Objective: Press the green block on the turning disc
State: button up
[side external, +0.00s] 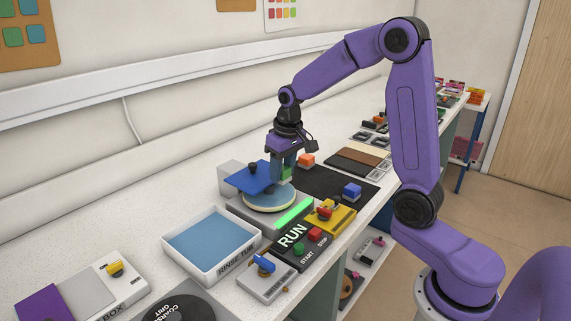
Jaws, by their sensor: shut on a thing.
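My gripper (286,168) points down over the back right part of the pale round disc (268,202). It is shut on the green block (287,175), which is small and partly hidden by the fingers. The block is at or just above the disc's surface; I cannot tell whether they touch. A blue plate (247,179) with a dark knob covers the disc's back left part, close beside the gripper. One still view does not show whether the disc is turning.
An orange block (306,160) and a blue block (352,191) sit on the black mat (325,188). A rinse tub (211,245) stands front left.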

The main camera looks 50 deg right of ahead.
aim_at(283, 183)
jog(key=shift+f, duration=2.2)
jog(key=shift+f, duration=0.6)
dwell(4.8)
